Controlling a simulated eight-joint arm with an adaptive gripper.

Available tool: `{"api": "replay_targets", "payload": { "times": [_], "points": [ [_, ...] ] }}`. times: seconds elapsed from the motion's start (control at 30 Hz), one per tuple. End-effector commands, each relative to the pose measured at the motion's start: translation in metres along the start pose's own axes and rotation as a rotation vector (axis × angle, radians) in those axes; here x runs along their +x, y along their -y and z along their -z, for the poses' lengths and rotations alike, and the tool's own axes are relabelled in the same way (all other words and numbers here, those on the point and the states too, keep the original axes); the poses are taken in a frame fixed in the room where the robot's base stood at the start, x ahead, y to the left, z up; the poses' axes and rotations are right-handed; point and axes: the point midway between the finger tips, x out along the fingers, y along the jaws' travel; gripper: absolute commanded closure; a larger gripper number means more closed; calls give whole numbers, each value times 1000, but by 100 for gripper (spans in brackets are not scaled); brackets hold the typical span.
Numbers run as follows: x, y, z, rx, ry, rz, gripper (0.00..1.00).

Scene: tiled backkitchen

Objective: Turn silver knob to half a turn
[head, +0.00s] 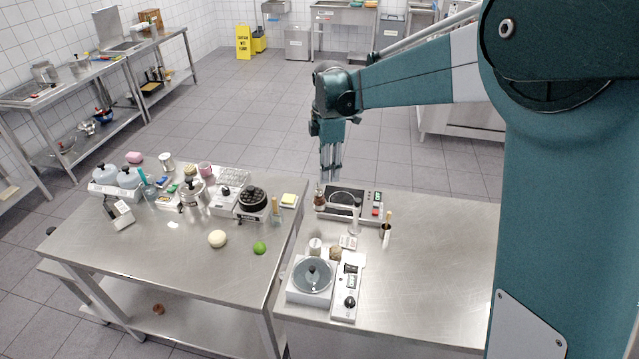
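My gripper (331,168) hangs with its fingers pointing down, behind and above the right-hand steel table. It looks empty, but the fingers are too small to tell open from shut. A white control panel (346,285) with a dark round knob (350,302) lies at the front of that table. A second panel (377,205) with red and green parts sits at the back of the table, closer to my gripper. No knob is clearly silver at this size, so I cannot tell which one is the silver knob.
A white cooker with a glass-lidded pan (312,275) stands beside the front panel. The left table (170,265) holds several pots and jars. The right table's right side is clear.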

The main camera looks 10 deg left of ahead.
Motion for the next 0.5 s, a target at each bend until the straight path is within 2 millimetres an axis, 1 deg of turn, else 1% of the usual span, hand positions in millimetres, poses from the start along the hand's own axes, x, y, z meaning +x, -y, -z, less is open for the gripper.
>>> {"api": "replay_targets", "payload": {
  "times": [0.03,0.2,0.5],
  "points": [
    [2,-6,6,-27,0,8,70],
    [9,-17,16,-87,-2,25,70],
    [12,-20,19,-107,-3,31,70]
  ]
}}
